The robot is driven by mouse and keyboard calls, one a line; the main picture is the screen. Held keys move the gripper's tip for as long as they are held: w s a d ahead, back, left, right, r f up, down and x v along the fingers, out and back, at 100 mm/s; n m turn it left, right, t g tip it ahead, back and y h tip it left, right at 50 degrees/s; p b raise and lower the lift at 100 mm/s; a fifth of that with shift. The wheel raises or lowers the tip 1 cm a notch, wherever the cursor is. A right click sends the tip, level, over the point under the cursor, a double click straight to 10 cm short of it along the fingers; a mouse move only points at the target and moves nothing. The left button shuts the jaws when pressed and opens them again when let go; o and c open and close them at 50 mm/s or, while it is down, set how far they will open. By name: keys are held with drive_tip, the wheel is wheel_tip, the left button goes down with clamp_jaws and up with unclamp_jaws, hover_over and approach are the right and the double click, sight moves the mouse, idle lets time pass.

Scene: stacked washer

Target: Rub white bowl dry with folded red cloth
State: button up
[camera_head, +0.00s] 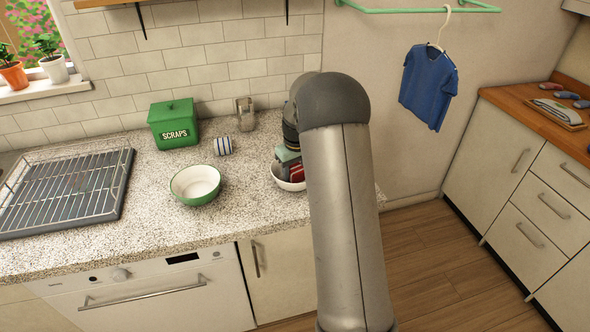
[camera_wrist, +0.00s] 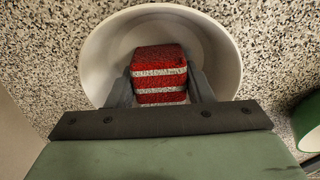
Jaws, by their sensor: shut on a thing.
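The white bowl (camera_wrist: 105,50) stands on the speckled counter. In the head view the white bowl (camera_head: 279,178) is partly hidden behind my arm. My gripper (camera_wrist: 160,92) is shut on the folded red cloth (camera_wrist: 160,62), which has pale stripes. The cloth is between the two fingers, over the inside of the bowl. I cannot tell whether the cloth touches the bowl. In the head view the red cloth (camera_head: 294,172) shows just left of my arm, at the bowl.
A green-and-white bowl (camera_head: 196,185) stands left of the white bowl. A dish rack (camera_head: 66,190) fills the counter's left. Counter in front of the green bowl is clear.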

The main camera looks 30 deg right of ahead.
drive_tip(key=shift+s+d, duration=0.15)
drive_tip(key=shift+s, duration=0.1)
drive_tip(key=shift+s+d, duration=0.15)
drive_tip(key=shift+s, duration=0.1)
drive_tip(key=shift+w, duration=0.25)
idle(0.4)
drive_tip(key=shift+w+d, duration=0.1)
drive_tip(key=shift+w, duration=0.25)
drive_tip(key=shift+w, duration=0.2)
drive_tip(key=shift+a, duration=0.2)
drive_tip(key=shift+w+a+f, duration=0.1)
drive_tip(key=shift+a, duration=0.45)
